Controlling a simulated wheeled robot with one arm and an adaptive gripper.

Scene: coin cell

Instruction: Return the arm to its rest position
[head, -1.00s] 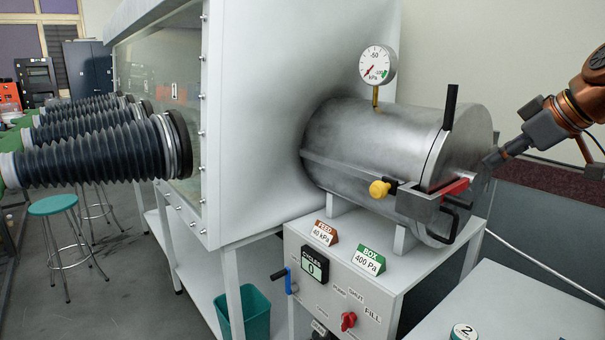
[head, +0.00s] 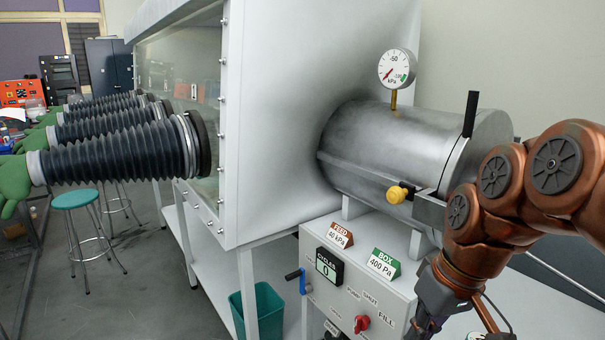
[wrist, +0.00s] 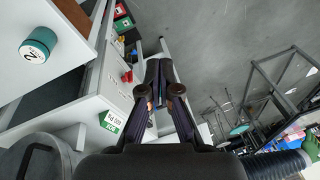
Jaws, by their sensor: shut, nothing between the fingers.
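My copper-coloured arm (head: 490,205) is folded at the right of the head view, in front of the steel chamber's door end. Its dark wrist hangs down to the bottom edge, where the gripper's tips are cut off. In the wrist view my gripper (wrist: 160,68) is shut and empty, its dark fingers together over the floor beside the white cabinet. The steel chamber (head: 400,150) has a yellow knob (head: 398,194) and a black upright lever (head: 470,115). My arm hides the rest of its door end.
The pump cabinet (head: 345,290) carries a red knob (head: 361,324), a blue-handled lever (head: 296,280) and the FEED and BOX signs. The glovebox (head: 255,130) has black gloves (head: 120,145) sticking out. A teal bin (head: 262,315) stands below. A jar marked 2 (wrist: 38,45) shows in the wrist view.

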